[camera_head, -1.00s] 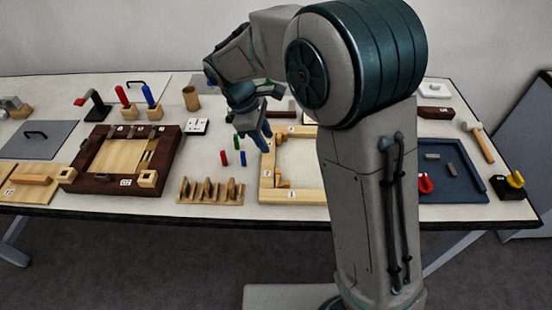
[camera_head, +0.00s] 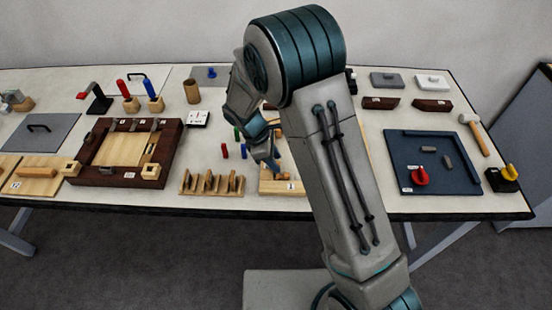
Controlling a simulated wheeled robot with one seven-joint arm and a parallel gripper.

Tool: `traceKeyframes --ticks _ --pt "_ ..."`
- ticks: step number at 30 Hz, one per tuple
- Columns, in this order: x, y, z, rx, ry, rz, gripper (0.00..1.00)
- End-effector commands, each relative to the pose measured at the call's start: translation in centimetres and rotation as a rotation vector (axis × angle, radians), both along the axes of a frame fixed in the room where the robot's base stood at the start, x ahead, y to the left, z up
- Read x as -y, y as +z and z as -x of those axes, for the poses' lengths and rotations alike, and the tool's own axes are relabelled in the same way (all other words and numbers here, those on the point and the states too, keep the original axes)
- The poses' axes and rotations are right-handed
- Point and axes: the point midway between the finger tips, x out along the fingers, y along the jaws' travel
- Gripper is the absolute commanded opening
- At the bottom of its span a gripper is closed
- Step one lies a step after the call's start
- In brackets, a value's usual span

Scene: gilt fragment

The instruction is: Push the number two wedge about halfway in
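My gripper (camera_head: 275,163) points down at the pale wooden frame (camera_head: 268,187), above or at its left part. I cannot tell if it touches anything, and its finger gap is not readable. My arm hides most of this frame. A white label (camera_head: 290,186) on the front bar is too small to read for certain. A dark brown frame (camera_head: 97,179) with small numbered labels along its back bar stands at the left. I cannot make out which piece is the number two wedge.
A rack with several wooden uprights (camera_head: 212,191) stands left of the pale frame. Small red (camera_head: 224,151), green and blue pegs stand behind it. A blue tray (camera_head: 447,183) with a red piece (camera_head: 419,176) lies at the right. A mallet (camera_head: 474,134) lies beyond it.

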Motion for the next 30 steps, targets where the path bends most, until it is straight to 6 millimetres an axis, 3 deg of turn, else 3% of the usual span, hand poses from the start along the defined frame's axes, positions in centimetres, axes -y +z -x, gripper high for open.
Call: traceKeyframes --ticks 12,13,17,30 --pt "0.4 -1.0 0.0 0.001 0.000 -0.001 0.36" --pt "0.4 -1.0 0.0 0.001 0.000 -0.001 0.34" --pt "0.4 -1.0 0.0 0.001 -0.001 -0.001 0.00" --pt "0.4 -1.0 1.2 -0.001 -0.001 -0.001 0.00"
